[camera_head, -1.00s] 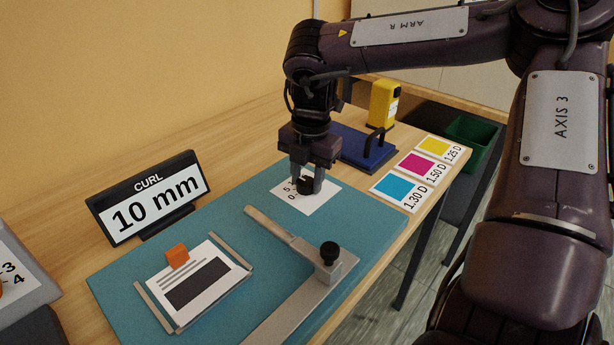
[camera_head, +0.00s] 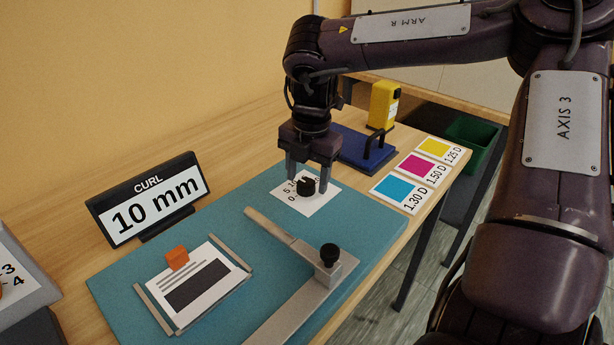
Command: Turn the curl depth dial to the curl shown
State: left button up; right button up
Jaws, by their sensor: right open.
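The curl depth dial is a small black knob (camera_head: 306,187) on a white scale card (camera_head: 318,202) at the back of the teal board. The numbers 0, 5 and 10 show in part on the card's left side; the rest is too small or hidden to read. The black sign (camera_head: 149,198) at the left reads "CURL 10 mm". My right gripper (camera_head: 307,174) points down over the knob, its fingers open and spread to either side, with the fingertips around the knob's top or slightly above it. My left gripper is out of view.
The teal board (camera_head: 222,218) also carries a metal bar with a black knob (camera_head: 329,252) and a printed sheet (camera_head: 202,284) with an orange block (camera_head: 177,257). A blue stand (camera_head: 358,150), a yellow device (camera_head: 384,104), colour cards (camera_head: 398,190) and a green bin (camera_head: 472,138) are behind and right.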

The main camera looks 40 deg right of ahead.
aim_at(309, 183)
jog(key=r, duration=0.7)
jog(key=shift+s+p, duration=0.2)
jog(key=shift+p, duration=0.1)
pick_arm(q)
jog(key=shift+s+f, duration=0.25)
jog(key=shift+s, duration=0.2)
